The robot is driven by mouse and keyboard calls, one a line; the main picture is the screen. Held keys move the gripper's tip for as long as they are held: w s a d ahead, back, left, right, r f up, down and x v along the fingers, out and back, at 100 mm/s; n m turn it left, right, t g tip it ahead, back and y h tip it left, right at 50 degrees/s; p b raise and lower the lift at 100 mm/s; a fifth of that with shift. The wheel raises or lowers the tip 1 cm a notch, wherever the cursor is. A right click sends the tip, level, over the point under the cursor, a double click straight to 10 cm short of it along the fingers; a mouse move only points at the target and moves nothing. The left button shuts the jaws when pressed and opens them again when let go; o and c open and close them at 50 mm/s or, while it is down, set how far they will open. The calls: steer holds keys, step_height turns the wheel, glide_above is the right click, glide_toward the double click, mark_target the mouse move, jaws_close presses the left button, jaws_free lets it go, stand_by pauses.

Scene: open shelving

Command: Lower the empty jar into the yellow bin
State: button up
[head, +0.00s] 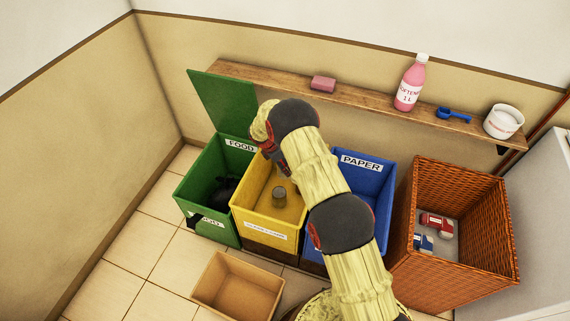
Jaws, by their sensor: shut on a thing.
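The yellow bin (237,203) stands between the green and blue bins, its top open and a white label on its front. A small grey-brown jar (279,196) shows inside the outline of its opening. My gripper (281,174) points down over the bin, just above the jar in the picture, and is shut on it. My arm reaches across the right part of the yellow bin and hides its back right corner. The fingertips are small and partly hidden, and the jar's exact height against the rim is hard to tell.
The green FOOD bin (180,188), lid raised, holds a dark bag. The blue PAPER bin (378,185) is partly behind my arm. A wicker basket (468,262) is right; an empty cardboard box (216,300) is in front. The shelf (350,103) holds a pink bottle (411,85).

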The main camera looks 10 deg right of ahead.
mark_target(285, 191)
steer(key=shift+f+b, duration=0.65)
steer(key=shift+f, duration=6.85)
steer(key=shift+s+f, duration=0.15)
steer(key=shift+f, duration=0.5)
jaws_close()
steer(key=shift+s+f, duration=0.15)
steer(key=shift+f, duration=0.5)
steer(key=shift+s+f, duration=0.15)
steer(key=shift+f, duration=1.55)
steer(key=o, duration=1)
jaws_free()
steer(key=shift+f, duration=0.1)
steer(key=o, duration=0.4)
steer(key=shift+w+r, duration=0.35)
steer(key=shift+w, duration=0.05)
